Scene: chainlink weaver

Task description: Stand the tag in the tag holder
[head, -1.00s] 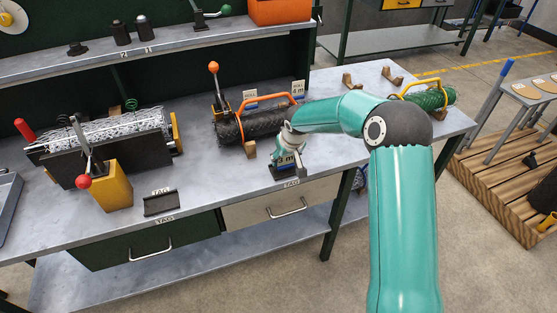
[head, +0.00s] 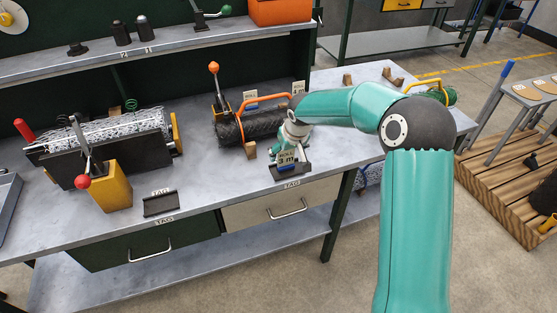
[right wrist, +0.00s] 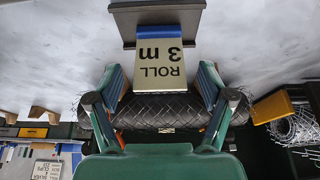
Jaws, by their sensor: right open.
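The tag, a pale plate marked "ROLL 3 m" (head: 287,157), stands in the dark tag holder (head: 291,171) at the bench's front edge. In the right wrist view the tag (right wrist: 160,62) appears upside down, its blue end against the holder (right wrist: 158,14). My right gripper (head: 293,140) is just behind and above the tag in the head view. In the right wrist view its fingers (right wrist: 160,78) are spread on both sides of the tag, with gaps visible. My left gripper is not in view.
A black mesh roll (head: 262,122) with an orange handle lies behind the holder. Another tag holder (head: 160,203), empty, sits to the left, beside a yellow block (head: 112,188) with a red-knobbed lever. Bench top between the two holders is clear.

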